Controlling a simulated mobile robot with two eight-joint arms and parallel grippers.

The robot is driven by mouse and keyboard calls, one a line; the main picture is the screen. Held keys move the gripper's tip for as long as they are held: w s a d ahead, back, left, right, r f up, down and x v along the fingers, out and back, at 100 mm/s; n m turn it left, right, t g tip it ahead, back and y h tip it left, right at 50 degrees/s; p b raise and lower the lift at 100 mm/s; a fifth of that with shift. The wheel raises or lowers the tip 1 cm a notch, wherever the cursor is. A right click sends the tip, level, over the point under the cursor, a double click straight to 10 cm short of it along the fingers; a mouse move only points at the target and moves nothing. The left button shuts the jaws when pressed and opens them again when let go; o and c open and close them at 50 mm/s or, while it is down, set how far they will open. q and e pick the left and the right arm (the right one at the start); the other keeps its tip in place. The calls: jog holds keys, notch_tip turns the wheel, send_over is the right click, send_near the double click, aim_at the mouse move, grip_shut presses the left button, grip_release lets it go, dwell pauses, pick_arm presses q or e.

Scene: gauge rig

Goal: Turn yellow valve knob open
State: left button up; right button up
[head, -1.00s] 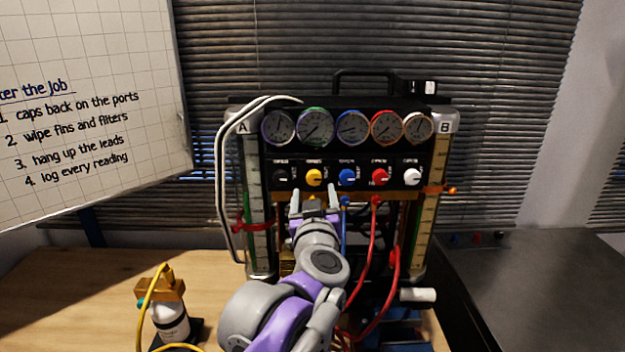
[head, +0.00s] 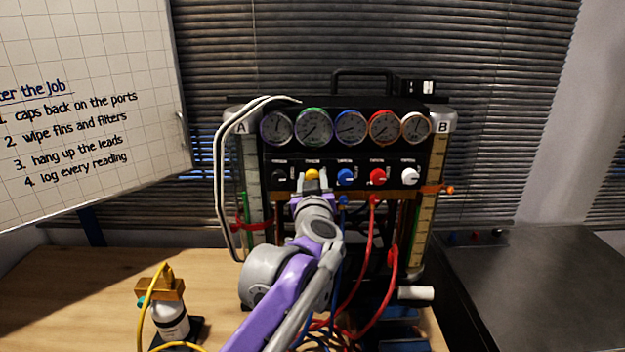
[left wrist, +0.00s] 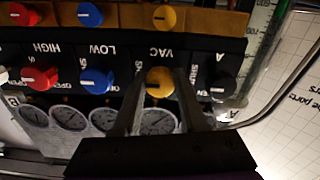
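The yellow valve knob (head: 312,174) is on the black front panel of the gauge rig (head: 345,160), second from the left in the knob row. It also shows in the left wrist view (left wrist: 159,82), where the picture is upside down; its pale pointer mark lies level. My left gripper (head: 312,184) is at the knob from below and in front. Its two fingers (left wrist: 160,90) lie one on each side of the knob, close against it, and look shut on it. Part of the knob is hidden in the head view. My right gripper is not in view.
A black knob (head: 280,176) and a blue knob (head: 345,177) sit close on either side. Several gauges (head: 350,128) are above. Red hoses (head: 372,250) hang below at the right. A bottle with a yellow lead (head: 168,318) stands on the wooden bench at left.

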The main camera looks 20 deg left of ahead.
pick_arm(q)
grip_shut()
jog(key=shift+n, duration=0.3)
jog(key=n+p, duration=0.1)
jog(key=n, duration=0.5)
jog(key=shift+r, duration=0.1)
jog(key=n+p, duration=0.1)
jog(key=n, duration=0.4)
jog(key=shift+n+p, duration=0.3)
jog(key=n+p, duration=0.1)
jog(key=n, duration=0.4)
jog(key=shift+n, duration=0.3)
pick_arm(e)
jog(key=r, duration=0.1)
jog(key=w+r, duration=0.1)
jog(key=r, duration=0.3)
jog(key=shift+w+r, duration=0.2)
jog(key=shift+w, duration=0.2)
pick_arm(q)
jog(key=shift+p, duration=0.3)
jog(key=o, duration=0.6)
grip_release()
